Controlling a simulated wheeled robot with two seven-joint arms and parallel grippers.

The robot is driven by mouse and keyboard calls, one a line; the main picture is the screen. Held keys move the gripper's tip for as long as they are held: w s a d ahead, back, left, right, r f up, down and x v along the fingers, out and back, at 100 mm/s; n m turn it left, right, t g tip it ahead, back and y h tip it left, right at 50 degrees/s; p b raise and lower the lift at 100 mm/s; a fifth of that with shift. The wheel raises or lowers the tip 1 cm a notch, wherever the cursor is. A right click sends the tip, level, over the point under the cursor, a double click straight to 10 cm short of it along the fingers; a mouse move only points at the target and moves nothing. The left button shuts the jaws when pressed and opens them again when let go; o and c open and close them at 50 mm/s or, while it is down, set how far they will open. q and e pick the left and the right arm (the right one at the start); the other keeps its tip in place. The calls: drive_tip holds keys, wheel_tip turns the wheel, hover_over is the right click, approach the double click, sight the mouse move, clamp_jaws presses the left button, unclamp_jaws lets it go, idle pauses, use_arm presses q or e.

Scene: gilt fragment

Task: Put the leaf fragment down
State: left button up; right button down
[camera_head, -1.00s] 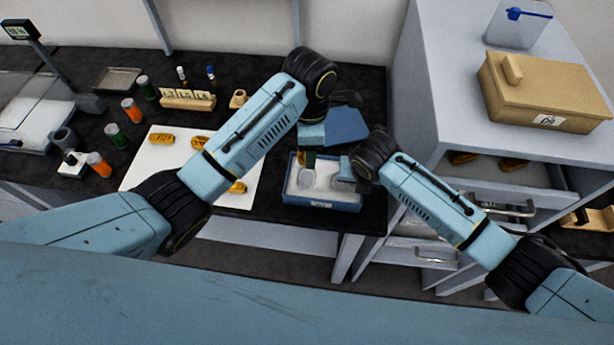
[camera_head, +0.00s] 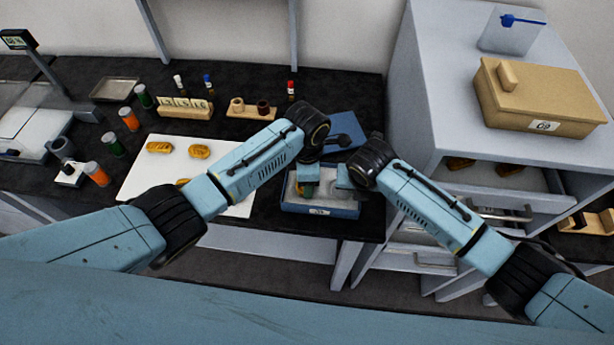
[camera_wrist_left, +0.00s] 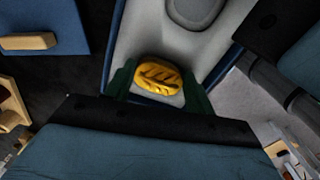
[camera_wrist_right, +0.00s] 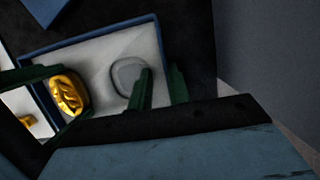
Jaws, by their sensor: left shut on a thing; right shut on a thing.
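The gold leaf fragment (camera_wrist_left: 157,77) is between the green fingers of my left gripper (camera_wrist_left: 157,85), which is shut on it. It is at the left part of the blue-walled box (camera_head: 320,210) with a pale lining. The fragment also shows in the right wrist view (camera_wrist_right: 68,93); I cannot tell whether it touches the lining. An empty rounded recess (camera_wrist_right: 128,75) lies to its right there. My right gripper (camera_wrist_right: 160,85) is shut on the box's right wall, one finger inside and one outside. In the head view the fragment is hidden by my left gripper (camera_head: 308,188).
A blue panel (camera_head: 347,128) lies behind the box. A white mat (camera_head: 140,182) with gold pieces (camera_head: 160,147) is to the left. Bottles, jars and wooden racks (camera_head: 252,110) stand further back. A grey cabinet (camera_head: 430,105) with a lidded tan box (camera_head: 540,95) rises close on the right.

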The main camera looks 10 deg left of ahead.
use_arm(q)
drive_tip(key=shift+f, duration=0.15)
drive_tip(key=shift+s+a+f, duration=0.15)
drive_tip(key=shift+s+f, duration=0.15)
drive_tip(key=shift+f, duration=0.3)
use_arm(e)
drive_tip(key=shift+s+a+r, duration=0.1)
drive_tip(key=shift+s, duration=0.1)
use_arm(q)
drive_tip(key=o, duration=0.7)
drive_tip(key=shift+o, duration=1.3)
drive_tip(key=shift+f, duration=0.1)
use_arm(e)
drive_tip(key=shift+w, duration=0.1)
use_arm(q)
wheel_tip(320, 180, up, 14)
drive_tip(key=shift+w+f, duration=0.15)
drive_tip(key=shift+w, duration=0.1)
use_arm(e)
drive_tip(key=shift+d+f, duration=0.2)
